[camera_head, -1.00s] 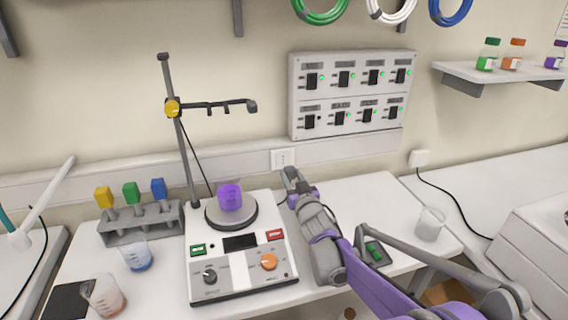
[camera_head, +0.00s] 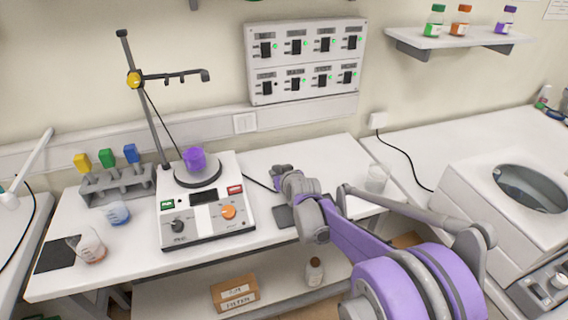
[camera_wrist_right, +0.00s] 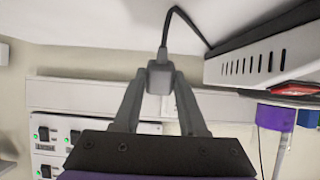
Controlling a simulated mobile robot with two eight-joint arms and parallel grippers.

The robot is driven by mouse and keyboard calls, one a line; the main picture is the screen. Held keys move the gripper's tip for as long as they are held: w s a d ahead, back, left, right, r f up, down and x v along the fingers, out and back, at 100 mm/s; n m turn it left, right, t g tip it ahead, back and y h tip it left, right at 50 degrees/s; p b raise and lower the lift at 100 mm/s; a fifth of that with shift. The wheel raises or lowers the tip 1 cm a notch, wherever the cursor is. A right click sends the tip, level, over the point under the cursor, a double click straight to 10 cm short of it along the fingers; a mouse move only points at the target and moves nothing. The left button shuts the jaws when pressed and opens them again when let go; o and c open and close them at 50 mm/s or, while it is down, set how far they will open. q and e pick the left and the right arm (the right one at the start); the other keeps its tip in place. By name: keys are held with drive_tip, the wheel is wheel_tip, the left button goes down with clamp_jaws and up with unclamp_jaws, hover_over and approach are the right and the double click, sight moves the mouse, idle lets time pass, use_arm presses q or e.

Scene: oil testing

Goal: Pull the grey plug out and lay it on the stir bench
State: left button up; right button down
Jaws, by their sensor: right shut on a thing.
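My right gripper (camera_head: 282,171) is low over the stir bench (camera_head: 322,156), right of the stirrer. In the right wrist view, its fingers are shut on the grey plug (camera_wrist_right: 160,76), whose dark cord (camera_wrist_right: 180,14) runs to the stirrer. In the head view, the plug is hard to tell apart from the fingertips, and the cord (camera_head: 258,182) runs from the stirrer toward them. The white wall socket (camera_head: 244,123) is empty, with the plug clear of it. I cannot tell whether the plug touches the bench top. My left gripper is not in view.
The stirrer (camera_head: 190,226) with a purple beaker (camera_head: 194,159) stands left of the gripper. A glass beaker (camera_head: 377,177) stands near the bench's right end, and a dark mat (camera_head: 284,216) lies by the front edge. Bench space behind the gripper is clear.

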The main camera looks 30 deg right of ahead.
sight(279, 193)
drive_tip(key=shift+f, duration=0.1)
drive_tip(key=shift+w+a+f+b, duration=0.15)
drive_tip(key=shift+f+b, duration=0.25)
drive_tip(key=shift+f, duration=0.25)
drive_tip(key=shift+f+b, duration=1.25)
drive_tip(key=shift+f, duration=0.6)
drive_tip(key=shift+c, duration=1.9)
unclamp_jaws()
drive_tip(key=shift+s+r, duration=0.1)
drive_tip(key=shift+s, duration=0.1)
drive_tip(key=v, duration=1)
drive_tip(key=shift+s+r+p, duration=0.2)
drive_tip(key=shift+s+p, duration=0.05)
drive_tip(key=shift+p, duration=0.1)
drive_tip(key=shift+a, duration=0.1)
